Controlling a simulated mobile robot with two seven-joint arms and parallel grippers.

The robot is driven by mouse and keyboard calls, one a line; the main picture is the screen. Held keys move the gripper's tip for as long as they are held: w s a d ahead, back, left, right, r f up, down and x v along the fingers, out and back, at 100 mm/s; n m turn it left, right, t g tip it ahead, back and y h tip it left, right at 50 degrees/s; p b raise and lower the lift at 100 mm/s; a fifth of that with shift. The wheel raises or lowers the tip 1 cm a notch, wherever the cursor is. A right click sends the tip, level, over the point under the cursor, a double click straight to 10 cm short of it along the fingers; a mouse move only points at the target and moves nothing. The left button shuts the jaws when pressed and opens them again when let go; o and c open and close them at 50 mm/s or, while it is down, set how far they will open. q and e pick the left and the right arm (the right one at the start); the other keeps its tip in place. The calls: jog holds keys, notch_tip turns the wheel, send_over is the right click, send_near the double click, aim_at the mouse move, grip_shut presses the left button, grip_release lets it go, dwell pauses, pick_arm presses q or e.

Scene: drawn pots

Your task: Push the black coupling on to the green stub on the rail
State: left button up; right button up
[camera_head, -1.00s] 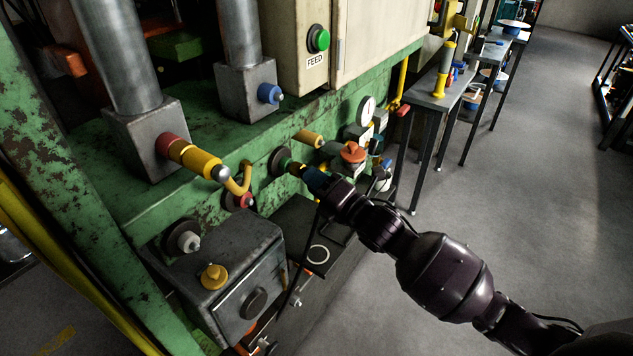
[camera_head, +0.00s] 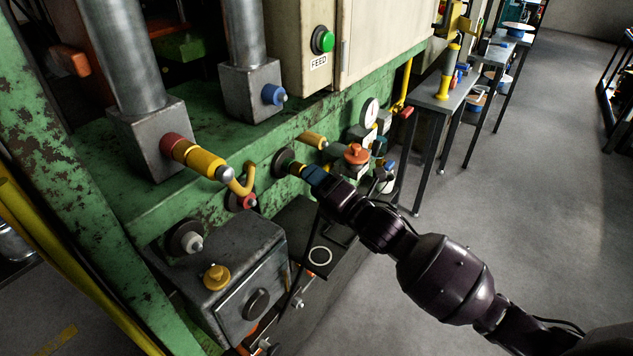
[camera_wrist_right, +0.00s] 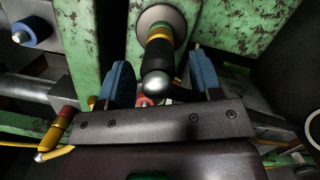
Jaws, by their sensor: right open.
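The black coupling (camera_wrist_right: 160,60) has a rounded silver tip and points out from a round grey flange in the right wrist view. A narrow green and yellow band of the green stub (camera_wrist_right: 160,34) shows between flange and coupling. The coupling is in line with the stub; I cannot tell how far on it sits. My right gripper (camera_wrist_right: 163,57) is open, its two blue fingers on either side of the coupling with gaps visible. In the head view my right gripper (camera_head: 306,172) is in front of the flange (camera_head: 283,161) and largely hides the coupling. My left gripper is not in view.
A yellow coupling (camera_head: 197,160) sits on a red stub to the left. A blue stub (camera_head: 272,95) is above. An orange knob (camera_head: 355,154) and a gauge (camera_head: 370,111) are close on the right. A grey box (camera_head: 225,270) stands below.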

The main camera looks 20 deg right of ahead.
jog(key=v, duration=1)
jog(key=shift+s+d+b, duration=0.15)
jog(key=shift+s+b, duration=0.1)
jog(key=shift+b, duration=0.05)
